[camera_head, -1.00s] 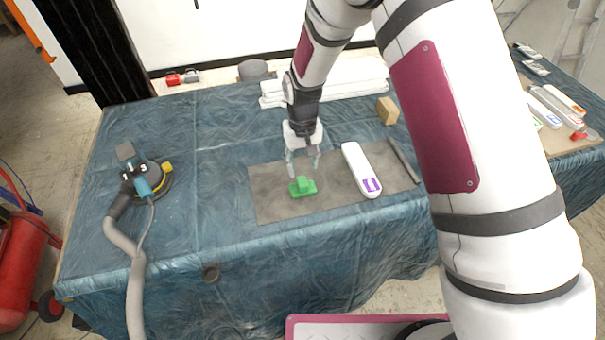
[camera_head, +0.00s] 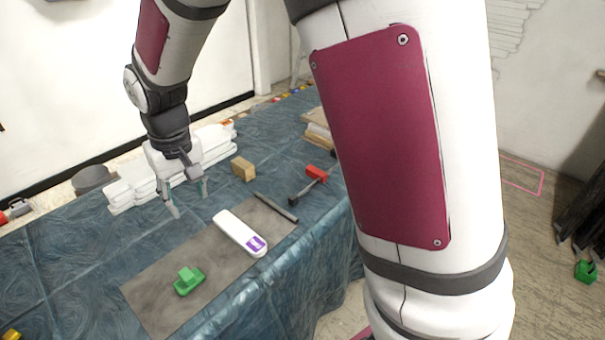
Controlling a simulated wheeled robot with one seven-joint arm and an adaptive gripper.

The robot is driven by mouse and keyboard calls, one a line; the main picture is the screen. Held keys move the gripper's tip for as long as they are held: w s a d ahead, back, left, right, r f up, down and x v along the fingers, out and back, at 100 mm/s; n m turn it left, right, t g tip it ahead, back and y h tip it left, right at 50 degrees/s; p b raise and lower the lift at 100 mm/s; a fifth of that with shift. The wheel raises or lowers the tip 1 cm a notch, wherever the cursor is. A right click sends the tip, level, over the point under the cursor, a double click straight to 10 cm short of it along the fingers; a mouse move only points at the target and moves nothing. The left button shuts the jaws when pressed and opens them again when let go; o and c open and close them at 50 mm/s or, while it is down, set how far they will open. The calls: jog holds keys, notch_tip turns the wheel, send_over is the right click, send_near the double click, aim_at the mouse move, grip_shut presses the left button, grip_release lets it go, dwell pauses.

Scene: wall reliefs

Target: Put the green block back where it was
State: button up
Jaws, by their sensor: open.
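The green block (camera_head: 189,281), a flat base with a smaller raised part on top, rests on the grey mat (camera_head: 150,308) on the blue-covered table. My gripper (camera_head: 188,203) hangs above the table, up and behind the block in the picture. Its fingers are apart with nothing between them, and it does not touch the block. Another green object (camera_head: 586,271) sits low at the far right edge, by dark upright pieces; its details are too small to tell.
A white bar with a purple label (camera_head: 238,232) and a dark rod (camera_head: 276,207) lie on the mat. Behind are a wooden block (camera_head: 243,168), a red-and-black tool (camera_head: 315,174) and white stacked pieces (camera_head: 215,140). A pink outline (camera_head: 525,175) shows at right. My arm hides the middle.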

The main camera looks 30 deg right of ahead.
jog(key=s+d+r+m+t, duration=0.1)
jog(key=s+d+r+t, duration=0.1)
jog(key=s+d+r, duration=0.85)
jog(key=s+d+r+t, duration=0.1)
jog(key=s+r, duration=0.1)
jog(key=s, duration=0.4)
jog(key=s+d+r+m+t, duration=0.1)
jog(key=s+r, duration=0.1)
jog(key=s, duration=0.4)
jog(key=shift+s+d+r, duration=0.15)
jog(key=shift+s+r, duration=0.1)
jog(key=shift+r, duration=0.05)
